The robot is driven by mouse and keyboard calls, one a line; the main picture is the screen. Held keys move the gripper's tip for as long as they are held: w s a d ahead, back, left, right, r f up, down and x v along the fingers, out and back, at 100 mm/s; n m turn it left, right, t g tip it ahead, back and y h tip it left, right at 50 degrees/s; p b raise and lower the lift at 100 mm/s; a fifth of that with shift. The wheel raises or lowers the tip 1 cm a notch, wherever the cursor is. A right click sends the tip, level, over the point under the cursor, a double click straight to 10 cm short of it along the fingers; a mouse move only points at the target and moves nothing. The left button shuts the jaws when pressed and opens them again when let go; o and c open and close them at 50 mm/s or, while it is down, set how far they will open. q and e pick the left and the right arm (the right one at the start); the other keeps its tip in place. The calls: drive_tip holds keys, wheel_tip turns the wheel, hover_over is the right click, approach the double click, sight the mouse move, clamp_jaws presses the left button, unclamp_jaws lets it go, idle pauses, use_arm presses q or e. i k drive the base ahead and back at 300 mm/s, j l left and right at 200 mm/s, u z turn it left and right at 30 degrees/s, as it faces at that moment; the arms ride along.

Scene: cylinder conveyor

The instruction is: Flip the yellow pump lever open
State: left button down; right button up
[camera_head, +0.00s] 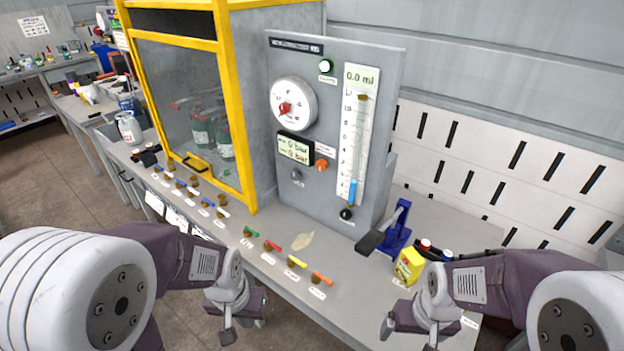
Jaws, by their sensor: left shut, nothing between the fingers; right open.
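The yellow lever (297,262) sits on a small brown valve on the front bench, in a row with a green lever (249,232), a red lever (272,246) and an orange lever (322,279). White labels lie in front of them, too small to read. My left gripper (238,328) is shut and empty, in front of the bench edge, left of and nearer than the yellow lever. My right gripper (410,335) is open and empty at the right, nearer than the lever. Neither gripper touches the lever.
A grey panel (385,75) with gauge, display and graduated tube stands behind the levers. A blue hand pump (398,236) with a dark handle and a yellow canister (408,266) stand to the right. A yellow-framed cabinet (240,100) holds bottles at left.

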sight(303, 266)
drive_tip(key=i+j+z, duration=0.15)
drive_tip(key=z, duration=0.3)
drive_tip(key=i+j+z, duration=0.15)
drive_tip(key=z, duration=0.3)
